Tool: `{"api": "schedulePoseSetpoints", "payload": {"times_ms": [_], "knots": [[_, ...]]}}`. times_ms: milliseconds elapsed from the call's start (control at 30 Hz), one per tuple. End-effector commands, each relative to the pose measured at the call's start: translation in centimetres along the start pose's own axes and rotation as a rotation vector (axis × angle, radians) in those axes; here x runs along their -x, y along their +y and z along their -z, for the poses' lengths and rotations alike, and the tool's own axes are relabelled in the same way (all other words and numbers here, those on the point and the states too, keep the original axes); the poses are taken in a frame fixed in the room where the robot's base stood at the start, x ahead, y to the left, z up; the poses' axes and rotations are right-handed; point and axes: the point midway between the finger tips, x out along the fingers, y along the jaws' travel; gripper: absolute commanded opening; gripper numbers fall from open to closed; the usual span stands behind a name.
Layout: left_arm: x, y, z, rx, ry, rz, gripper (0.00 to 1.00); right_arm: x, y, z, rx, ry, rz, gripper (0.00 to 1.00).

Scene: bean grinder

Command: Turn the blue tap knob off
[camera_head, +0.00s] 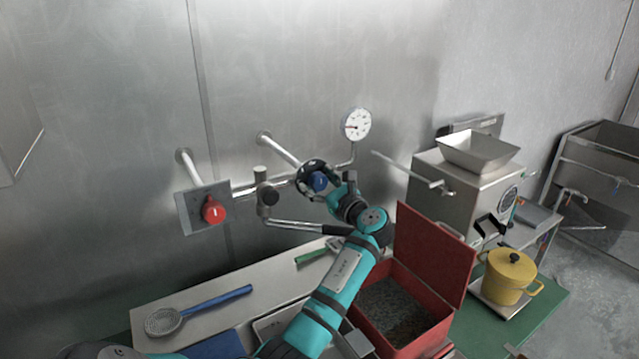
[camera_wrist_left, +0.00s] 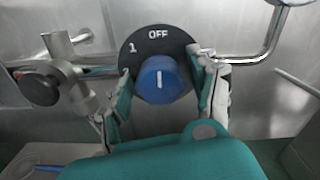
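The blue tap knob (camera_wrist_left: 160,79) sits on a round black dial marked "OFF" at the top and "1" at the upper left. Its white line stands nearly upright, toward "OFF". In the head view the knob (camera_head: 319,181) is on the wall pipe, partly hidden by my left gripper (camera_head: 334,190). In the left wrist view the left gripper (camera_wrist_left: 163,95) is open, one finger on each side of the knob, with gaps visible between the fingers and the knob. Whether either finger touches the dial is unclear. My right gripper is not in view.
A red knob (camera_head: 213,210) on a grey box is left of the tap. A black-knobbed valve (camera_head: 267,194) and spout are close by. A grinder (camera_head: 465,188) is at right.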

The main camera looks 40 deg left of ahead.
Motion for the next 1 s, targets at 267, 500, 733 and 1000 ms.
{"api": "schedulePoseSetpoints", "payload": {"times_ms": [267, 500, 733, 1000], "knots": [[0.0, 0.0, 0.0, 0.002, 0.0, 0.0, 0.68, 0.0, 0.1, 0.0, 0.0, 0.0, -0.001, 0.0], [2.4, -0.1, 0.1, 0.002, 0.002, 0.002, 0.68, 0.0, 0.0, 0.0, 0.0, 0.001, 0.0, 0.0], [7.4, -0.1, 0.1, 0.002, 0.002, 0.003, 0.68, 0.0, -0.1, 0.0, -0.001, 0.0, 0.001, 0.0], [11.3, -0.1, 0.1, 0.001, 0.001, 0.001, 0.68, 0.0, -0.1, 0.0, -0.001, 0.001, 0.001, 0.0]]}}
